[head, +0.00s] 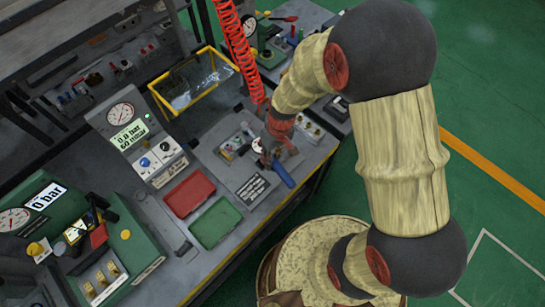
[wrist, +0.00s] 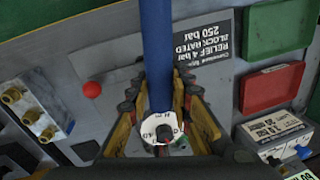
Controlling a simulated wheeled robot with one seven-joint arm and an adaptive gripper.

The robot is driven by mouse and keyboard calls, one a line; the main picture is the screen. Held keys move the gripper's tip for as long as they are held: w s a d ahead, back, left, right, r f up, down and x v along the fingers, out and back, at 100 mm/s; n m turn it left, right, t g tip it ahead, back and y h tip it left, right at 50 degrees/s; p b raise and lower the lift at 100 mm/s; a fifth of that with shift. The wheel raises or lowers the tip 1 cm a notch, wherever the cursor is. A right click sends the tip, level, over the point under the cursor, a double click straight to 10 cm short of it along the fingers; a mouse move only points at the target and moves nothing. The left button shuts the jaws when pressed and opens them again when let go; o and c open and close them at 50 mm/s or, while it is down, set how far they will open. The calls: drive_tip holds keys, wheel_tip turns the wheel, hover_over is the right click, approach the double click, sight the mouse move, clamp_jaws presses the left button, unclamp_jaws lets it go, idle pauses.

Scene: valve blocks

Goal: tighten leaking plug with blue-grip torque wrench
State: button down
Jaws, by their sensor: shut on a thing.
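My gripper (wrist: 160,110) is shut on the blue-grip torque wrench (wrist: 155,45). In the wrist view the blue grip runs up from between the fingers, and a white marked disc at its near end faces the camera. In the head view my gripper (head: 275,146) is over the front part of the bench, with the blue grip (head: 281,173) pointing down and right. A metal block with several brass plugs (wrist: 33,113) is at the left of the wrist view, apart from the gripper. It also shows in the head view (head: 236,143). I cannot tell which plug leaks.
A red tray (head: 189,193) and a green tray (head: 215,222) lie on the bench left of the gripper. A gauge console (head: 135,140), a yellow-rimmed bin (head: 196,82) and a red coiled hose (head: 236,45) stand around.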

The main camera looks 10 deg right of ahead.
drive_tip(key=shift+s+a+m+p, duration=0.15)
drive_tip(key=shift+a+m, duration=0.25)
drive_tip(key=shift+a, duration=0.15)
drive_tip(key=shift+s+a+m+p, duration=0.15)
drive_tip(key=shift+a+m, duration=0.25)
drive_tip(key=shift+a, duration=0.3)
drive_tip(key=shift+w+d+n+b, duration=0.2)
drive_tip(key=shift+d+n+b, duration=0.2)
drive_tip(key=shift+d, duration=0.25)
drive_tip(key=shift+w+d+n+b, duration=0.25)
drive_tip(key=shift+d+n, duration=0.15)
drive_tip(key=shift+d, duration=0.2)
drive_tip(key=shift+r, duration=0.25)
